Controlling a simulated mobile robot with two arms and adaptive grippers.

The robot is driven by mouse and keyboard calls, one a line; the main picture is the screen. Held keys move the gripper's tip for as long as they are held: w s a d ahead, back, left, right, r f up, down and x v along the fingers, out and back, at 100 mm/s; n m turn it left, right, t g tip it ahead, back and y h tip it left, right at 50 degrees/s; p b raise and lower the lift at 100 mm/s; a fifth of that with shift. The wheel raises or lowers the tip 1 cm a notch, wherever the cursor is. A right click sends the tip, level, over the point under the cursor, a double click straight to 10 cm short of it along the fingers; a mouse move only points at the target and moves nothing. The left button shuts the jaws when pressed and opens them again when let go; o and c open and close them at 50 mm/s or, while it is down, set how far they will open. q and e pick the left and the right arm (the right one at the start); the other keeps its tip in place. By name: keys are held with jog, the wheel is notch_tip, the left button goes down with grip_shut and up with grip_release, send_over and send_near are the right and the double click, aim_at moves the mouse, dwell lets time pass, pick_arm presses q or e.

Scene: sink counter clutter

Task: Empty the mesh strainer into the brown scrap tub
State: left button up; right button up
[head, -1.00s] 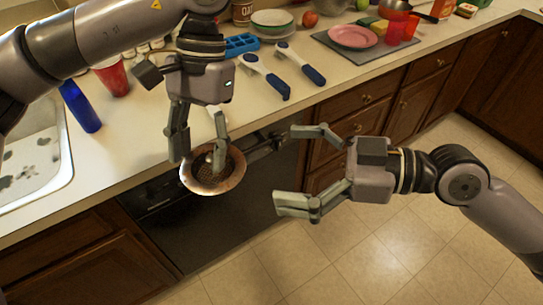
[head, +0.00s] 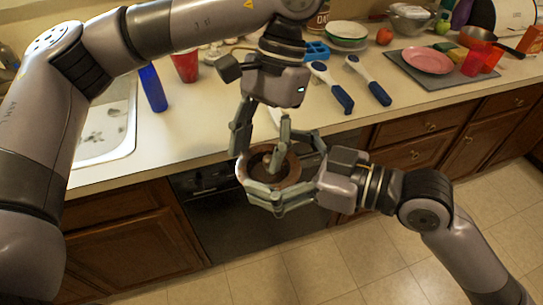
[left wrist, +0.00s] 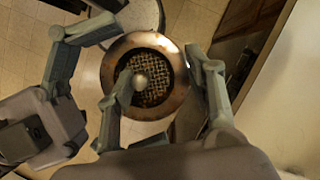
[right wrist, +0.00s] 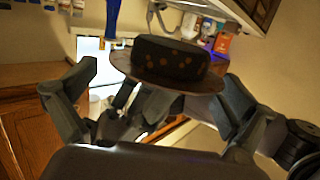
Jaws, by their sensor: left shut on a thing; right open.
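The mesh strainer (head: 290,180), round with a copper-coloured rim and a dark mesh bowl, is held in the air in front of the counter edge. My left gripper (head: 257,158) is shut on it, with one finger inside the bowl, as the left wrist view shows at the mesh (left wrist: 160,82). My right gripper (head: 270,167) is open, its fingers spread around the strainer's right side. In the right wrist view the strainer's dark underside (right wrist: 172,60) shows between the open fingers. I cannot make out a brown scrap tub in any view.
The counter (head: 210,110) holds a blue bottle (head: 153,88), red cup (head: 185,66), two blue-handled brushes (head: 332,87), and a grey board (head: 415,75) with a pink plate. The sink (head: 105,130) lies left. Floor (head: 370,265) below is clear.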

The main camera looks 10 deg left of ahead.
jog(key=shift+a, duration=0.2)
jog(key=shift+c, duration=0.6)
pick_arm(q)
jog(key=shift+s, duration=0.1)
pick_arm(e)
jog(key=shift+w+d, duration=0.1)
jog(key=shift+w, duration=0.2)
jog(key=c, duration=1.5)
pick_arm(q)
grip_shut()
pick_arm(e)
jog(key=shift+c, duration=1.1)
pick_arm(q)
jog(key=shift+o, duration=1.2)
grip_release()
pick_arm(e)
jog(key=shift+s, duration=0.25)
jog(key=shift+c, duration=0.2)
